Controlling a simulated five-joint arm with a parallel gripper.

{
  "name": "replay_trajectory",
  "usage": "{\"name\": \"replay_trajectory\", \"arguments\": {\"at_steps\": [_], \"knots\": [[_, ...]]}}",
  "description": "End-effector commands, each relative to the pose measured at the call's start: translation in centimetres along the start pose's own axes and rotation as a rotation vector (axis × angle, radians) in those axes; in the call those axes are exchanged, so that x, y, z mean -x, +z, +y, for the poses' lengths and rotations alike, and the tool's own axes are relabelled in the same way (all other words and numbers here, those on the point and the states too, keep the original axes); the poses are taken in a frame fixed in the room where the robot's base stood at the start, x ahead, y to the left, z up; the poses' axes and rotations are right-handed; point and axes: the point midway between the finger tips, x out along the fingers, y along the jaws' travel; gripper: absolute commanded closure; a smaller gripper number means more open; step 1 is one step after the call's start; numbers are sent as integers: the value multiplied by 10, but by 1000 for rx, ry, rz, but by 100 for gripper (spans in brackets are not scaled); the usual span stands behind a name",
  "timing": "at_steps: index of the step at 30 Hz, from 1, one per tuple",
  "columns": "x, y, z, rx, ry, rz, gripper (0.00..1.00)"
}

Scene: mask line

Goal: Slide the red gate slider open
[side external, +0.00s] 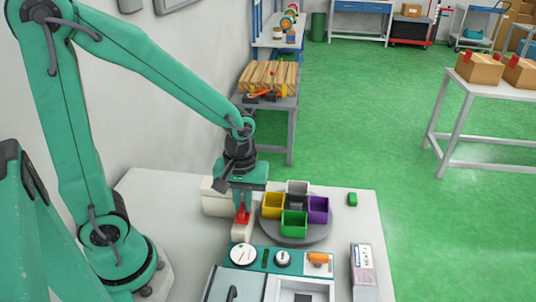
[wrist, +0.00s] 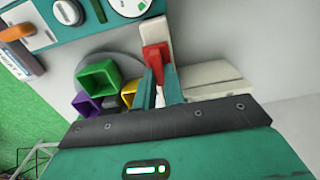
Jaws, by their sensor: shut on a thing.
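The red gate slider (side external: 242,216) sits on a narrow white block (side external: 240,232) behind the teal control panel. It also shows in the wrist view (wrist: 156,54), upper centre, between and beyond my teal fingers. My gripper (side external: 242,206) points down over the slider and is shut on it; in the wrist view the fingertips (wrist: 160,76) lie at its near end. The fingers hide part of the slider. A larger white box (side external: 213,202) is joined to or beside the block; I cannot tell which.
Right of the slider, a grey round tray (side external: 325,230) carries yellow, grey, purple and green bins (side external: 294,223). The control panel (side external: 268,259) with knobs and an orange handle (side external: 318,259) lies in front.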

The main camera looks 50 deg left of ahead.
Motion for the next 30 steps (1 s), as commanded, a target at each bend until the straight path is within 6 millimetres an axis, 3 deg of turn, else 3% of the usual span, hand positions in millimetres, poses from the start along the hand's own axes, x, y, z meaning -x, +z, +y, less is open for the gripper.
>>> {"name": "replay_trajectory", "arguments": {"at_steps": [6,17,18,21,30], "knots": [[1,24,1,-4,6,4,100],[1,29,1,-4,4,3,100],[1,29,1,-5,4,3,85],[0,29,1,-4,3,3,67],[1,28,0,-2,3,3,67]]}}
